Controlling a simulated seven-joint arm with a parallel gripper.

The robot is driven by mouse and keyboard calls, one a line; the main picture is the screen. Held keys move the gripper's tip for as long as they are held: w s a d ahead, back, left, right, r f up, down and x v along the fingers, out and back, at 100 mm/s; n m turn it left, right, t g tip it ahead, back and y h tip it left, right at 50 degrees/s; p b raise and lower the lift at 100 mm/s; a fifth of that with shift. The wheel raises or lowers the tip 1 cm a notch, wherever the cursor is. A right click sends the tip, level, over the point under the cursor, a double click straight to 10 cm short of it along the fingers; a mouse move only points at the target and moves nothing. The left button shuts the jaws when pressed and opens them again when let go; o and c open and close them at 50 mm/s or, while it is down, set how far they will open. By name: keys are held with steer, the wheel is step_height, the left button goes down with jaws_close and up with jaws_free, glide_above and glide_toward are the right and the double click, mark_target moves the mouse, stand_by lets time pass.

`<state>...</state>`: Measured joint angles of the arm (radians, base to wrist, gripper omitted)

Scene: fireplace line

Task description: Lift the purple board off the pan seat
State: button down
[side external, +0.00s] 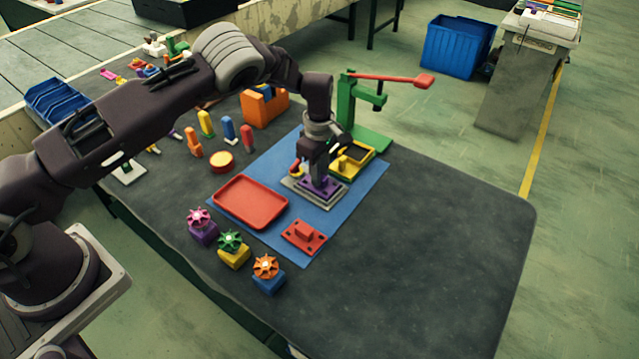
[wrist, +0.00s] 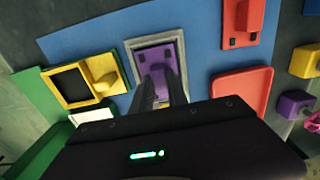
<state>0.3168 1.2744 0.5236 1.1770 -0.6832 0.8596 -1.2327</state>
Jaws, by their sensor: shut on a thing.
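The purple board (side external: 321,188) is a flat plate lying in the light grey pan seat (side external: 306,197) on the blue mat. It also shows in the wrist view (wrist: 152,53), framed by the pan seat's pale rim (wrist: 133,43). My gripper (side external: 317,180) points down over the board. In the wrist view its two dark fingers (wrist: 162,85) reach to the board's middle and are closed on its raised grip, which they partly hide. The board appears to rest level in the seat; I cannot make out a gap beneath it.
A yellow frame (side external: 356,162) and green lever press (side external: 368,135) with a red handle stand just behind. A red tray (side external: 250,202) and red board (side external: 304,237) lie in front on the blue mat (side external: 345,208). The dark table's right side is clear.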

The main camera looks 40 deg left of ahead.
steer(key=shift+r, duration=0.3)
steer(key=shift+r, duration=1.4)
